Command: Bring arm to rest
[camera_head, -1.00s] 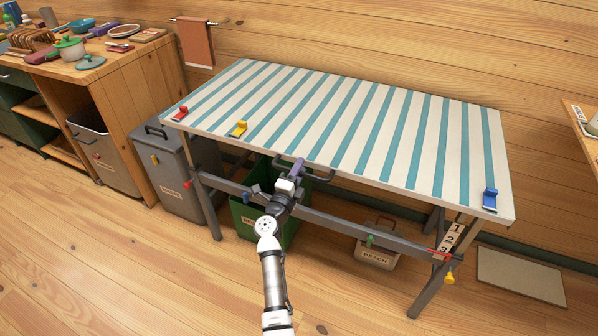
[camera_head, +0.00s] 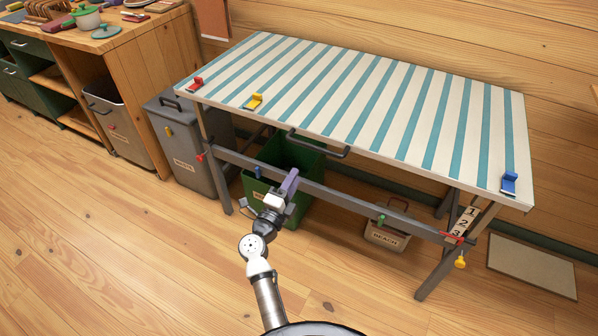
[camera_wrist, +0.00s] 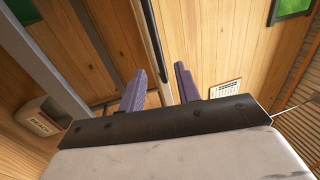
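My gripper (camera_head: 290,182) is in front of the striped table, below the level of its top, with the green bin behind it in the head view. In the wrist view my gripper (camera_wrist: 160,88) shows two purple fingers standing apart with nothing between them. My arm reaches up from the bottom of the head view, bent at the elbow.
The striped table (camera_head: 400,85) has a dark handle (camera_head: 318,150) on its front edge, near my gripper. Under it are a green bin (camera_head: 290,160) and a beige box (camera_head: 385,232). A grey bin (camera_head: 188,150) stands left. The floor in front is clear.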

